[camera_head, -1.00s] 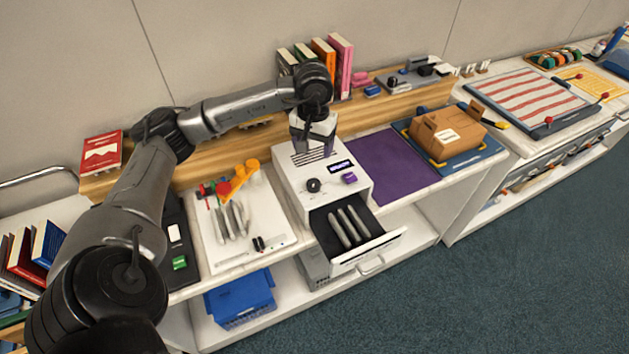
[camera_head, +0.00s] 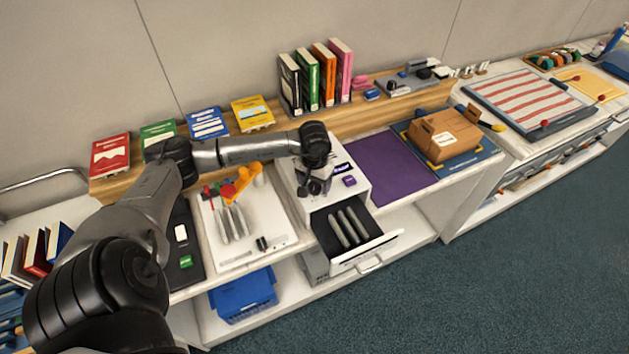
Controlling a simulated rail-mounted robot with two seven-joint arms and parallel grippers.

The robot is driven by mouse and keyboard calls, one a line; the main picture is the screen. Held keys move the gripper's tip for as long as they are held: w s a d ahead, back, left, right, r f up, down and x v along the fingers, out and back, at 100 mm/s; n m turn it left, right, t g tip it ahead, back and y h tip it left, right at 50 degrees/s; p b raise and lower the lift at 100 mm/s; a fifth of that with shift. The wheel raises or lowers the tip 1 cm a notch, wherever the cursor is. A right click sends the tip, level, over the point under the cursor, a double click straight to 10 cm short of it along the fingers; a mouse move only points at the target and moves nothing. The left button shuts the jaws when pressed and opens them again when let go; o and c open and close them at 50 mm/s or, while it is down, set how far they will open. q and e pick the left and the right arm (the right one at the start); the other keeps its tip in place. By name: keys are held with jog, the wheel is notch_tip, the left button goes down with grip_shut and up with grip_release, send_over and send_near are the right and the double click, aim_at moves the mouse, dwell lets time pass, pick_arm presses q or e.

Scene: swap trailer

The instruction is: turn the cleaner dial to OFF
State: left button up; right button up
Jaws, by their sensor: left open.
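The cleaner is a white box (camera_head: 355,200) on the counter with a small display (camera_head: 343,168) and a purple button (camera_head: 348,181) on its sloped face. Its dark dial (camera_head: 315,187) sits left of the button. My left gripper (camera_head: 314,183) is open at the dial, its fingers pointing down and partly covering it; I cannot tell whether they touch it. The dial's pointer direction is too small to read. The cleaner's front drawer (camera_head: 372,246) is pulled out and holds several grey sticks. My right gripper is not in view.
A white tray (camera_head: 268,250) with tools lies left of the cleaner. A purple mat (camera_head: 385,170) and a brown box (camera_head: 442,136) lie to the right. Books (camera_head: 318,76) stand on the wooden shelf behind. A blue basket (camera_head: 243,294) is on the lower shelf.

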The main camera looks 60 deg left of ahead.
pick_arm(q)
jog(key=shift+f, duration=0.6)
